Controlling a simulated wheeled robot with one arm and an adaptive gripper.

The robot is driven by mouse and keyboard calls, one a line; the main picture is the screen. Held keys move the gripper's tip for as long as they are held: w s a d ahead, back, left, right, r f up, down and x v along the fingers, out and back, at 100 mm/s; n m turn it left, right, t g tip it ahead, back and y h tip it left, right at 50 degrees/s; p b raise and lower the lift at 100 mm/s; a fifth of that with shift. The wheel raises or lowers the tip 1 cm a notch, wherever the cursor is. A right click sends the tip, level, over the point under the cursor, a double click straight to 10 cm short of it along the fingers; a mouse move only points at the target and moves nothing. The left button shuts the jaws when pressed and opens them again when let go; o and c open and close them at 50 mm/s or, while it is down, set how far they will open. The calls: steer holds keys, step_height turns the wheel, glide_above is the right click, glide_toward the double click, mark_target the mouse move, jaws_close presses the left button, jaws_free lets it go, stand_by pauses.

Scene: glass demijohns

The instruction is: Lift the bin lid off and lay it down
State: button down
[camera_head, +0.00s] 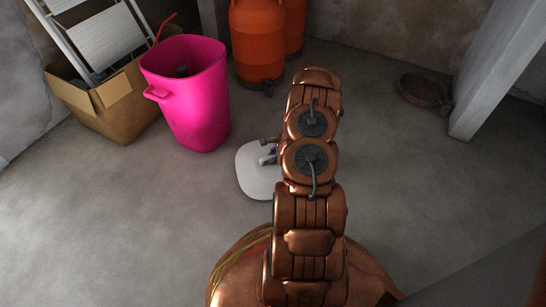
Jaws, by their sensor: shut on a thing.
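The bin (188,105) is bright pink with a side handle and stands upright on the floor, left of centre. Its top is open, and something small and dark shows inside. The bin lid (257,182) is a pale, rounded slab to the right of the bin, apart from it. My gripper (268,154) is shut on the lid's upper side. My copper arm hides the lid's right part and much of the gripper. I cannot tell whether the lid touches the floor or hangs just above it.
A cardboard box (120,105) with a stepladder (102,40) stands left of the bin. Orange containers (258,45) stand behind. A round brown basket (426,90) and a pale post (495,75) are at the right. Bare floor (400,180) is clear right of my arm.

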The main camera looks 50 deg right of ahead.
steer(key=shift+f, duration=0.6)
stand_by(0.3)
steer(key=c, duration=1)
jaws_free()
steer(key=shift+o, duration=0.2)
steer(key=v, duration=1.2)
